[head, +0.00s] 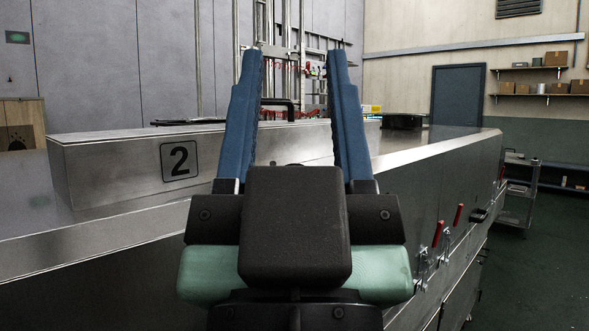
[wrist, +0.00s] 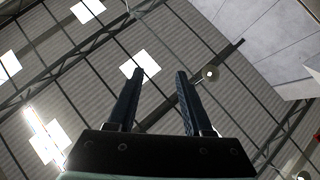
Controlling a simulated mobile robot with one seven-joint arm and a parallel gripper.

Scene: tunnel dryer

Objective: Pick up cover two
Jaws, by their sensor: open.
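The fingers hide part of the cover's right side. The wrist view shows my gripper (wrist: 161,72) against the ceiling, with no cover in sight.
The long metal dryer body (head: 440,185) runs away to the right, with red-handled latches (head: 437,234) on its side. A dark object (head: 402,121) stands on its top farther back. A trolley (head: 517,190) stands at right beside open green floor (head: 535,265).

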